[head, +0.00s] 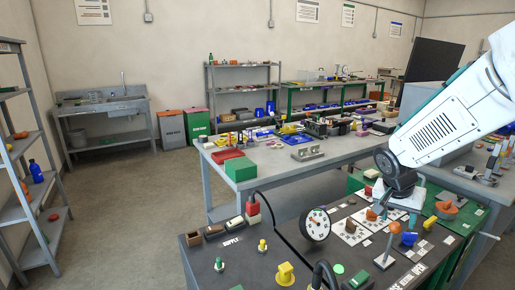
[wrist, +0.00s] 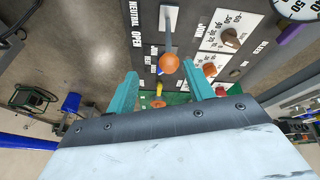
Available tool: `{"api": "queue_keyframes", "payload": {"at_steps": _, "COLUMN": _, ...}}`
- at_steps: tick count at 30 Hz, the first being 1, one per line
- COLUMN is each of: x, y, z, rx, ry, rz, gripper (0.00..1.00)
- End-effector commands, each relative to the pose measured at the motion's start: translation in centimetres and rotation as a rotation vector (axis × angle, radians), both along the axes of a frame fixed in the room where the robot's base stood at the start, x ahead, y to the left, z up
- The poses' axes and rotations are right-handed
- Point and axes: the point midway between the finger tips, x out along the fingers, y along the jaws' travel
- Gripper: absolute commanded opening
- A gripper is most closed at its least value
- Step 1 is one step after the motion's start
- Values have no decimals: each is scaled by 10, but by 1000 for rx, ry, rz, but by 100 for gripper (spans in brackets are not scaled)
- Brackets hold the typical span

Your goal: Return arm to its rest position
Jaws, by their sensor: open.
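In the wrist view my gripper (wrist: 163,84) is open, with nothing held between the fingers. A lever with an orange ball knob (wrist: 169,63) stands just beyond the fingertips there, in line with the gap. The same lever (head: 394,228) stands upright just below and right of my gripper in the head view. Whether a finger touches it I cannot tell.
A round gauge (head: 316,225) stands left of my gripper, with a black hose beside it. A grey workbench (head: 275,176) with a green box (head: 241,169) is behind the cart. Open floor lies to the left.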

Motion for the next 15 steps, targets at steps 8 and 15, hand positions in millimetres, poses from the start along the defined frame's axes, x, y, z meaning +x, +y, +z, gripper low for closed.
{"api": "queue_keyframes", "payload": {"at_steps": 8, "x": -86, "y": 32, "z": 16, "rx": 55, "ry": 261, "rz": 267, "gripper": 52}}
{"api": "queue_keyframes", "payload": {"at_steps": 15, "x": -171, "y": 78, "z": 51, "rx": 157, "ry": 352, "rz": 534, "gripper": 52}}
